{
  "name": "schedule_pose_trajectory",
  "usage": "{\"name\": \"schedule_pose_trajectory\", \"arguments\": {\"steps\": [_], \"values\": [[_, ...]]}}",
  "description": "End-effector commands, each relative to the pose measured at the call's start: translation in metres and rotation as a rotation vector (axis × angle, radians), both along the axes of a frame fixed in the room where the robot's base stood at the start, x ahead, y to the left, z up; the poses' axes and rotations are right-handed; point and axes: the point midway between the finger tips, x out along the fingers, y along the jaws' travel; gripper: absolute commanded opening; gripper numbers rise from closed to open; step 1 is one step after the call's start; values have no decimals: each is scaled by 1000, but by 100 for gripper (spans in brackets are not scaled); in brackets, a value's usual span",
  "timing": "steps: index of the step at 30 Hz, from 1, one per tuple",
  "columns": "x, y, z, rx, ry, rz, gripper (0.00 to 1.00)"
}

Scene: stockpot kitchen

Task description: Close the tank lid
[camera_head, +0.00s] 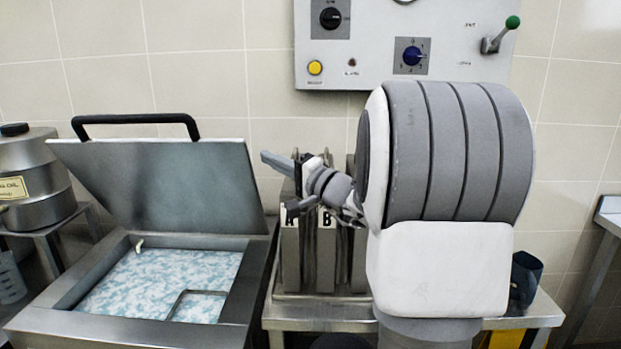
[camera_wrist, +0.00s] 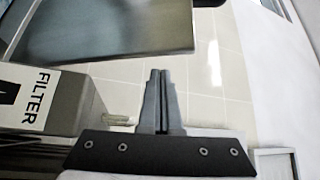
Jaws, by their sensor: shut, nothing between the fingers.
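The tank (camera_head: 118,328) stands at the lower left in the head view. Its square opening shows a blue-and-white mottled inside with a wire frame at the lower right. The grey tank lid (camera_head: 165,185) is open, tilted up along the back of the tank. A black handle (camera_head: 135,119) runs along its upper edge. My gripper (camera_head: 266,157) is just right of the lid, level with its upper part, and seems apart from it. In the wrist view my gripper (camera_wrist: 160,74) has its two fingers together with nothing between them. A grey panel, apparently the lid (camera_wrist: 105,30), lies beyond the fingertips.
Upright metal filter boxes (camera_head: 290,250) marked A and B stand below my gripper; one filter box (camera_wrist: 50,105) is close in the wrist view. A control panel (camera_head: 450,70) hangs on the wall. An oil can (camera_head: 35,180) stands left of the tank.

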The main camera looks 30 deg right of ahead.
Motion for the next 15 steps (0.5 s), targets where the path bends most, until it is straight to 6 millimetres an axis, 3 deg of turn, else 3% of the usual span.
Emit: {"name": "schedule_pose_trajectory", "arguments": {"steps": [9, 15], "values": [[-75, -28, -11, 2, 0, -9, 0], [-107, -39, -16, 3, -1, -9, 0]]}}
